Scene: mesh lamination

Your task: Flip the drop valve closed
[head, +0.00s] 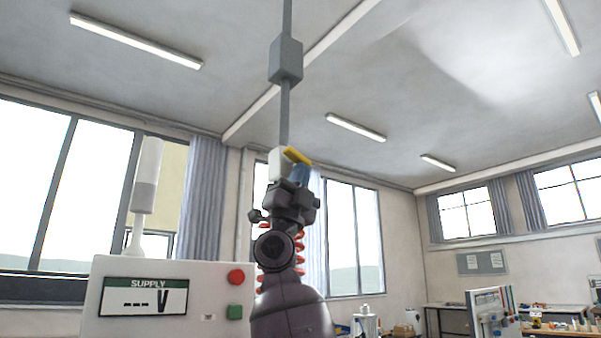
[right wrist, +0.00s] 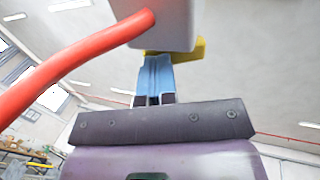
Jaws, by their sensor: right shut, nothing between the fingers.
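The drop valve is a white block (head: 277,162) at the lower end of a grey pipe that hangs from the ceiling. Its yellow lever (head: 297,155) sticks out to the right and slants slightly down. My right gripper (head: 301,172), with blue fingers, is raised just below the lever, at the right side of the block. In the right wrist view the shut, empty fingers (right wrist: 155,60) point up at the white block (right wrist: 170,22) and the yellow lever (right wrist: 189,51). I cannot tell whether they touch the lever. My left gripper is out of view.
A grey box (head: 285,60) sits higher on the pipe. A white supply panel (head: 180,270) with a display, a red button (head: 236,277) and a green button (head: 235,312) stands at the lower left. Workbenches (head: 560,318) are far right. The air right of the valve is clear.

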